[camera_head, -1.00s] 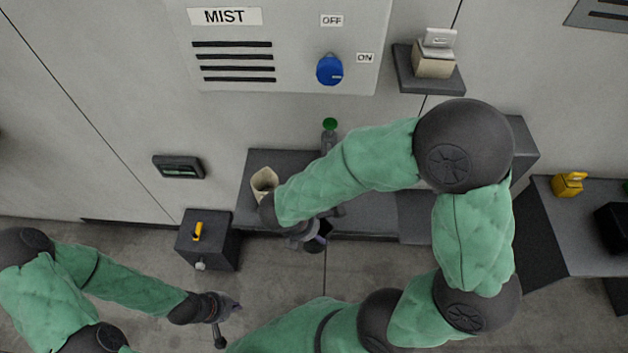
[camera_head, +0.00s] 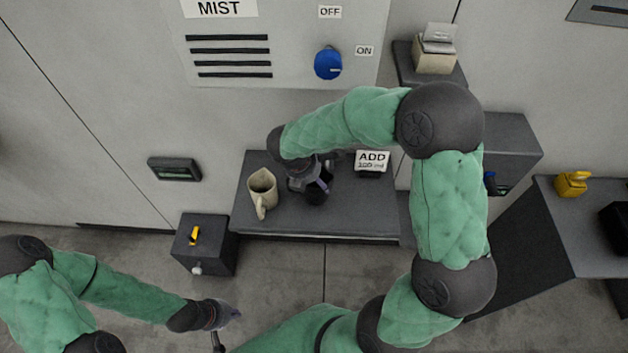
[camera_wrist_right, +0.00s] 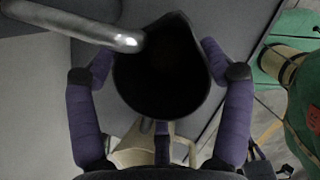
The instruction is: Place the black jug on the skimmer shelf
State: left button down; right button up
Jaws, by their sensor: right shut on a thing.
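The black jug (camera_wrist_right: 160,75) fills the middle of the right wrist view, its dark open mouth facing the camera. My right gripper (camera_wrist_right: 160,82) has a purple-wrapped finger on each side of it and is shut on it. In the head view the jug (camera_head: 319,191) is partly hidden by my right gripper (camera_head: 310,182), over the dark shelf (camera_head: 365,215) on the wall. A metal spout (camera_wrist_right: 90,26) reaches over the jug's rim. My left gripper (camera_head: 222,324) is open and empty, low at the left. No label shows which surface is the skimmer shelf.
A beige jug (camera_head: 262,192) stands left of the black jug. A dark box with a yellow lever (camera_head: 195,236) is at lower left. A panel with a blue knob (camera_head: 328,64) is above. A side table (camera_head: 590,235) stands right.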

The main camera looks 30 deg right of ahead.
jog(key=shift+b+x, duration=0.35)
jog(key=shift+x, duration=0.45)
jog(key=shift+w+a, duration=0.1)
jog(key=shift+w, duration=0.05)
jog(key=shift+f, duration=0.15)
jog(key=o, duration=1.2)
jog(key=shift+c, duration=0.2)
